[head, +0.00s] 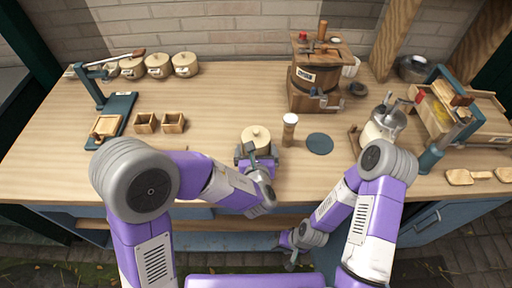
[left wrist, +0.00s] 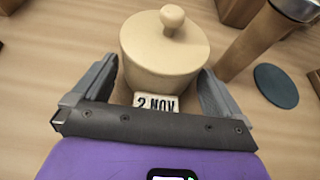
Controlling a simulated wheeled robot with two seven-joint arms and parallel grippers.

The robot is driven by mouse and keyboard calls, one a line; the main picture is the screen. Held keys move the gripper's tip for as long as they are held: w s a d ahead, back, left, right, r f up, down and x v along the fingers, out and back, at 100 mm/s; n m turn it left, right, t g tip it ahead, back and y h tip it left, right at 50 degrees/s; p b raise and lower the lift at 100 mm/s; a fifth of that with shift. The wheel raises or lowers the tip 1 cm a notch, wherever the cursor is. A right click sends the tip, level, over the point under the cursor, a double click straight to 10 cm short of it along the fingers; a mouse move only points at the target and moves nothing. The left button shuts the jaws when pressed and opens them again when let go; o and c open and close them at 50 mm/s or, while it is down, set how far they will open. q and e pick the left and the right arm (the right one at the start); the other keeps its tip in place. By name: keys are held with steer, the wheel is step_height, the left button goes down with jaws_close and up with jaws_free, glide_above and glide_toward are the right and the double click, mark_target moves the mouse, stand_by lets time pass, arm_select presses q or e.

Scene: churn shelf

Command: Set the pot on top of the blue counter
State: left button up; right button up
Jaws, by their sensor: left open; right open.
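A small cream pot with a knobbed lid (head: 255,135) stands upright on the wooden top of the blue counter (head: 215,95), near the front middle. In the left wrist view the pot (left wrist: 165,55) carries a "2 NOV" label facing my gripper. My left gripper (head: 257,154) is open at the pot, with one finger on each side of its lower part; it also shows in the left wrist view (left wrist: 157,75). I cannot tell whether the fingers touch the pot. My right gripper (head: 288,248) is low, in front of the counter's front edge, and looks empty.
A jar (head: 289,130) and a dark round disc (head: 319,143) stand close right of the pot. Several similar pots (head: 158,66) line the back left, with two wooden boxes (head: 146,123) nearer. A wooden churn (head: 316,78) stands behind. The counter's left middle is clear.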

arm_select(q)
steer(key=p+v, duration=0.1)
steer(key=v, duration=0.7)
steer(key=shift+r, duration=0.1)
steer(key=shift+b+v, duration=0.6)
steer(key=shift+v, duration=0.25)
steer(key=shift+s, duration=0.4)
